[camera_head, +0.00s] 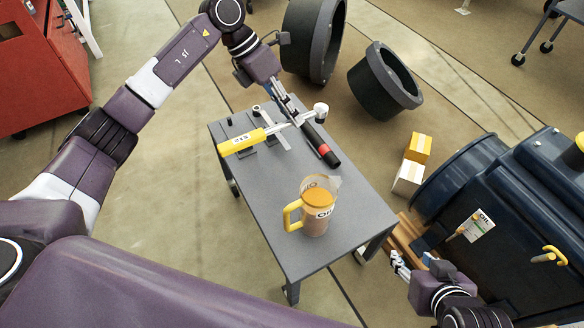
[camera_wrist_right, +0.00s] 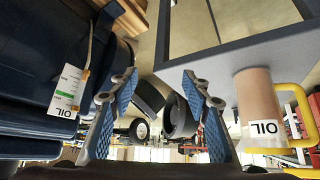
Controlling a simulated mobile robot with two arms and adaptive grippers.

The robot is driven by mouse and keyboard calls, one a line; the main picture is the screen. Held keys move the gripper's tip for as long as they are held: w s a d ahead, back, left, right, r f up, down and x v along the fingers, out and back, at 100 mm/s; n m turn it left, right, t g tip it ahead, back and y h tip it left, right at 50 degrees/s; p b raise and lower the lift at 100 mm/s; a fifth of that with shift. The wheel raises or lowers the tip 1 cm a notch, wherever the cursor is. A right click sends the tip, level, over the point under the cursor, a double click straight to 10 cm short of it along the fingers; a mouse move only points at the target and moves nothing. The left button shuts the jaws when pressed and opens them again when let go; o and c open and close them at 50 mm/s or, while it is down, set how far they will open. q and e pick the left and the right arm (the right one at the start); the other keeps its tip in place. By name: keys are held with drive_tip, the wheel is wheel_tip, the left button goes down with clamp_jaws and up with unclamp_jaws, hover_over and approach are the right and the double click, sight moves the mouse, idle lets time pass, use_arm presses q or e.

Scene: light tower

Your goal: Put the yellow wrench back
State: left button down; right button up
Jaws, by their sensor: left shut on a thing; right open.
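The yellow wrench (camera_head: 241,141) has a labelled yellow handle and a silver shaft that ends in a round head. It is over the back part of the grey table, handle to the left. My left gripper (camera_head: 293,113) is shut on its silver shaft near the head; the exact contact is partly hidden. Whether the wrench touches the tabletop is hard to tell. My right gripper (camera_head: 399,263) is open and empty, low beyond the table's right side. Its spread blue-padded fingers show in the right wrist view (camera_wrist_right: 158,88).
The grey table (camera_head: 270,213) also bears a black tool with a red band (camera_head: 327,154), dark holders (camera_head: 275,139) and a jug of brown oil (camera_head: 317,212) near the front. Yellow and white boxes (camera_head: 408,178) and a dark blue machine (camera_head: 510,215) stand to the right.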

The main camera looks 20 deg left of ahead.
use_arm(q)
wheel_tip(320, 180, down, 15)
drive_tip(key=b, duration=0.3)
drive_tip(key=shift+r, duration=0.15)
wheel_tip(320, 180, down, 4)
drive_tip(key=shift+r+b, duration=0.15)
drive_tip(key=shift+b, duration=0.45)
use_arm(e)
drive_tip(key=w+a+r+t+y, duration=0.2)
drive_tip(key=w+r+t, duration=0.3)
drive_tip(key=r, duration=0.5)
drive_tip(key=w+a+r+t+y, duration=0.1)
drive_tip(key=w+a+r+t, duration=0.2)
drive_tip(key=r, duration=0.8)
drive_tip(key=shift+w+a+n+t+y, duration=0.2)
drive_tip(key=shift+w+n+t+y, duration=0.15)
drive_tip(key=shift+w+t, duration=1.25)
use_arm(q)
drive_tip(key=shift+f, duration=0.2)
use_arm(e)
drive_tip(key=shift+s+r+t, duration=0.1)
drive_tip(key=shift+s+t, duration=0.3)
drive_tip(key=shift+s, duration=0.05)
